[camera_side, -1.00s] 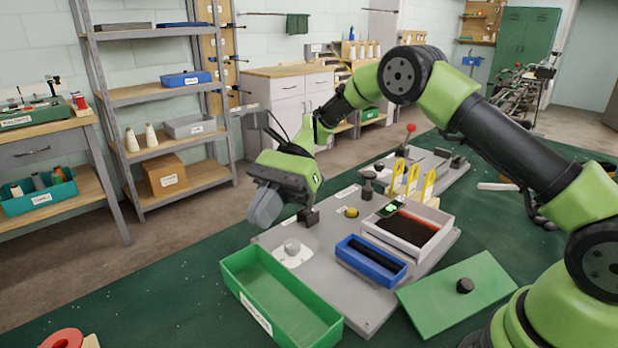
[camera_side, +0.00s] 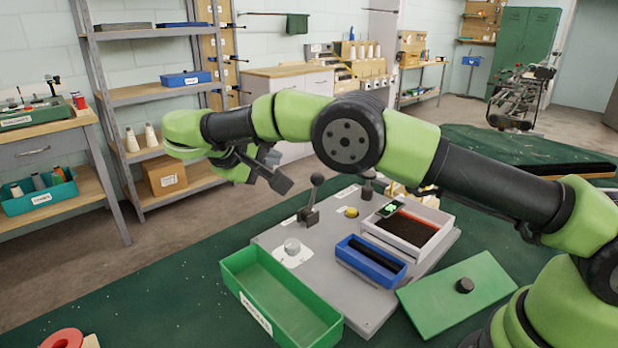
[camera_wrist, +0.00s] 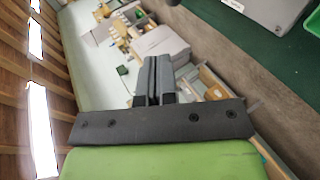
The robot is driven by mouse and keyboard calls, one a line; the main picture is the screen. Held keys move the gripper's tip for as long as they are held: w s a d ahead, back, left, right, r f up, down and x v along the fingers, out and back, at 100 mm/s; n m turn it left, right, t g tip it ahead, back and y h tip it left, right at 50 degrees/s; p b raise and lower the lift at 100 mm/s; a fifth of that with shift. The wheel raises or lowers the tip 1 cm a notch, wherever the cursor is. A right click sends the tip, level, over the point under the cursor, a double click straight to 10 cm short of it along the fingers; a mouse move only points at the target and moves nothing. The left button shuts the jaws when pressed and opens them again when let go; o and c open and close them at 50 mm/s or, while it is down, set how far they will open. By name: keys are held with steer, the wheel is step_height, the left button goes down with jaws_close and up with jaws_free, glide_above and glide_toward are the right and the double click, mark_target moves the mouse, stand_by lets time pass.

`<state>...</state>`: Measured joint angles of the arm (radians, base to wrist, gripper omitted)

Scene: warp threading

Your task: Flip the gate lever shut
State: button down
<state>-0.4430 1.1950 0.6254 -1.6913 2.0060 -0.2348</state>
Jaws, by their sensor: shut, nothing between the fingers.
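The likely gate lever (camera_side: 311,200), a dark grey handle with a round knob, stands nearly upright, leaning slightly right, at the back left of the grey base plate (camera_side: 300,255). A second dark knob (camera_side: 368,185) stands to its right, partly behind my arm. No label tells which is the gate. My gripper (camera_side: 283,184) is shut and empty, in the air just left of the lever knob and apart from it as far as this view shows. In the wrist view its closed fingers (camera_wrist: 155,80) point away over the room, with no lever between them.
A green bin (camera_side: 245,272), a blue tray (camera_side: 347,256), a grey-walled box (camera_side: 437,222) with brown contents, a yellow button (camera_side: 351,212) and a pale round knob (camera_side: 292,246) crowd the plate. A green lid (camera_side: 430,305) lies at front right. The table's left front is mostly clear.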

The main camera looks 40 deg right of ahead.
step_height(320, 180, down, 3)
glide_toward(319, 175)
steer(key=x, duration=0.4)
steer(key=f+x, duration=0.1)
steer(key=x, duration=0.2)
steer(key=shift+w+a, duration=0.25)
steer(key=shift+d+y, duration=0.6)
steer(key=shift+d, duration=0.65)
